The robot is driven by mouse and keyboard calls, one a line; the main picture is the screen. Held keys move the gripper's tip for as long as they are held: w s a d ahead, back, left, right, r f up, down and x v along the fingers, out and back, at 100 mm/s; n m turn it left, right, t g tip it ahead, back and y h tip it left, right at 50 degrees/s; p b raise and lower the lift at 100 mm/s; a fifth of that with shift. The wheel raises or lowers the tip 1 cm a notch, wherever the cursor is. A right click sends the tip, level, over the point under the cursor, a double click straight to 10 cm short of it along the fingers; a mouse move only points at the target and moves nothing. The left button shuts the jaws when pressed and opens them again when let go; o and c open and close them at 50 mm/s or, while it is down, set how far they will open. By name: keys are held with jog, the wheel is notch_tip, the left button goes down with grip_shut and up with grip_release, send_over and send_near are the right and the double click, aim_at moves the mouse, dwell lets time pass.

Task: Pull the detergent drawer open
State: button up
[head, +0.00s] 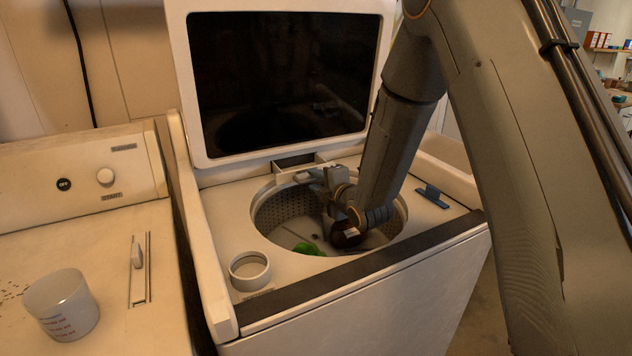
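A pale tray-like part with a dark recess (293,161), which looks like the detergent drawer, sits at the back rim of the washer's round opening, below the raised lid. How far it stands out is hard to tell. My gripper (313,177) is at its front right edge, over the back of the tub. A small blue-grey piece shows by the fingertips; I cannot tell whether it is a handle or part of the gripper. The fingers are too small and overlapped to show whether they are open or shut.
The washer lid (288,156) stands open behind the tub (275,212). A green item (308,249) lies inside. A round cup (250,271) is at the front left rim and a blue handle (431,195) at the right. Another appliance at left bears a white cup (62,305).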

jog(key=b+v, duration=0.1)
jog(key=v, duration=0.6)
jog(key=shift+s+d, duration=0.2)
jog(key=shift+s, duration=0.15)
jog(key=shift+r, duration=0.1)
